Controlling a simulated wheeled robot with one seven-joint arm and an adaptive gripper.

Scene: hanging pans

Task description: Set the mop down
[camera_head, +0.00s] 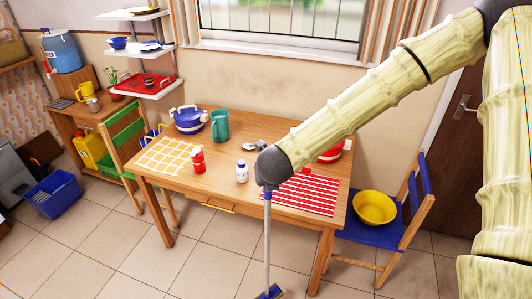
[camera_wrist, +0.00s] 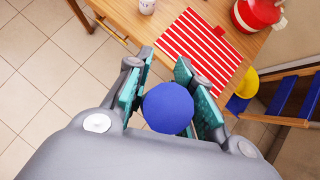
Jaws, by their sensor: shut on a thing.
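The mop is upright in the head view, with a thin grey handle (camera_head: 267,240) and a blue and yellow head (camera_head: 270,292) at the bottom edge of the picture. My gripper (camera_head: 267,187) is shut on the top of the handle, in front of the table's front edge. In the wrist view, the round blue handle end (camera_wrist: 168,108) sits between the teal finger pads of my gripper (camera_wrist: 165,105). The mop head is hidden there. Whether the mop head touches the floor cannot be told.
The wooden table (camera_head: 170,186) stands just behind the mop, with a red striped mat (camera_head: 310,197), a white bottle (camera_head: 242,172) and pots on it. A blue chair with a yellow bowl (camera_head: 374,208) stands at right. Tiled floor (camera_head: 120,255) is clear at front left.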

